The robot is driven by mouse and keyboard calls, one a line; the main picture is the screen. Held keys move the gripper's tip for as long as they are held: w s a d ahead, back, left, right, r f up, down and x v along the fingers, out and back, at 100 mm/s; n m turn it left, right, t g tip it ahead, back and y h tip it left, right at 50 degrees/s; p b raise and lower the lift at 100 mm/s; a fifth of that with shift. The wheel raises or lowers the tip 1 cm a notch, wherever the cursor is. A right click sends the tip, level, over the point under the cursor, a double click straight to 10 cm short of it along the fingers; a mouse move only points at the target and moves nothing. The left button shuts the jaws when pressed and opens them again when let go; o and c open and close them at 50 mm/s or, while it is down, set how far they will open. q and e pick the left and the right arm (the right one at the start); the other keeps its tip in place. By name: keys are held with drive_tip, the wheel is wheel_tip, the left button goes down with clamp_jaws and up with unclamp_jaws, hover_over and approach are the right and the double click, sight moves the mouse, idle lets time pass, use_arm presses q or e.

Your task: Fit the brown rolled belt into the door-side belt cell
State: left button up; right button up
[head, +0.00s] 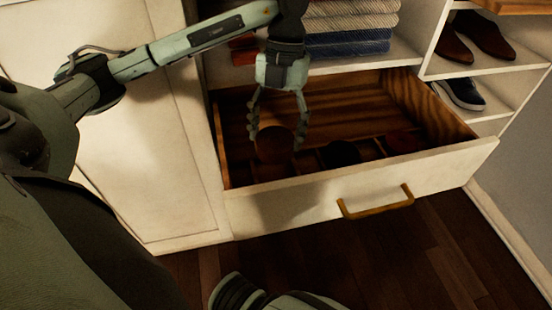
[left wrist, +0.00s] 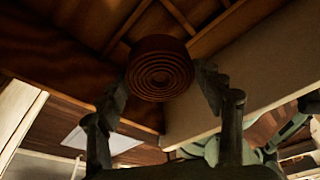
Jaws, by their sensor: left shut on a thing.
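The brown rolled belt (head: 274,145) is held between the fingers of my left gripper (head: 275,130), over the front left part of the open drawer (head: 355,184). In the left wrist view the belt (left wrist: 160,72) shows as a coiled spiral between the two fingertips, with wooden dividers behind it. A row of belt cells runs along the drawer's front. A black rolled belt (head: 341,153) and a dark reddish one (head: 403,142) sit in cells to the right. The cell under the held belt is mostly hidden, and I cannot tell whether the belt touches its dividers.
The drawer's back is bare wood. Folded clothes (head: 348,30) lie on the shelf above it, close to my left wrist. Brown shoes (head: 485,35) and a blue shoe (head: 460,92) stand on shelves at right. A cream door panel (head: 120,150) is left of the drawer.

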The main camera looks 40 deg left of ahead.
sight(276, 147)
use_arm(q)
wheel_tip(276, 147, down, 4)
drive_tip(key=shift+f, duration=2.1)
drive_tip(key=o, duration=1.3)
drive_tip(key=shift+c, duration=0.2)
